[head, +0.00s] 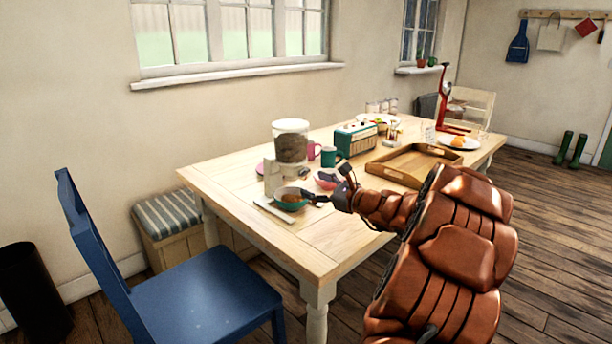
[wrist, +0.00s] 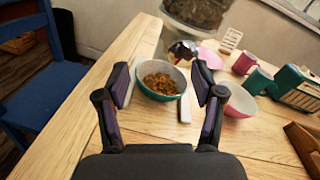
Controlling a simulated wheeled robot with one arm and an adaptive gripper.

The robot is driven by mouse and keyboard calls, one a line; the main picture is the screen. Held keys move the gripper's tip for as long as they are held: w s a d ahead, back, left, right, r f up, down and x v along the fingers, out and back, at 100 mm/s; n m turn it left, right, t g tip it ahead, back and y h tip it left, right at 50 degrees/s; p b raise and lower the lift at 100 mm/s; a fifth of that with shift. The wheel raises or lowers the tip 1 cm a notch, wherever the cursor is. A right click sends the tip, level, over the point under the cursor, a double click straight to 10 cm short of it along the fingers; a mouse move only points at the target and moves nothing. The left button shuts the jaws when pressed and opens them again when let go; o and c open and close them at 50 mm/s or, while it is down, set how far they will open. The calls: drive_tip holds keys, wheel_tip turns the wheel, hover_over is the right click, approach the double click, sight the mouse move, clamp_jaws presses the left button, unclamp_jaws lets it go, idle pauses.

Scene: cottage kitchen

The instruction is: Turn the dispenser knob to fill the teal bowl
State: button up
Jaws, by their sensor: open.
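The dispenser (head: 291,143) stands on the table with dark dry contents in its clear hopper. Its lower hopper shows at the top of the wrist view (wrist: 197,12), with a dark, shiny knob or spout part (wrist: 183,50) below it. The teal bowl (head: 290,205) sits under the dispenser and holds brown pieces; it also shows in the wrist view (wrist: 165,93). My gripper (wrist: 160,75) is open and empty. In the wrist view its fingers frame the bowl from either side; I cannot tell whether they touch it.
A pink bowl (wrist: 240,101) is right of the teal bowl. A pink mug (wrist: 244,63), a teal mug (wrist: 256,80) and a teal radio (head: 356,139) stand behind. A wooden tray (head: 375,165) lies to the right. A blue chair (head: 200,298) stands at the table's near left.

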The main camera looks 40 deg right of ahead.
sight(307, 175)
drive_tip(key=shift+m+h, duration=0.5)
drive_tip(key=shift+h, duration=0.1)
drive_tip(key=shift+w+d, duration=0.45)
drive_tip(key=shift+w, duration=0.65)
drive_tip(key=shift+w+d, duration=0.45)
drive_tip(key=shift+w, duration=0.7)
drive_tip(key=shift+w+d, duration=0.45)
drive_tip(key=shift+w, duration=0.65)
drive_tip(key=shift+c, duration=0.2)
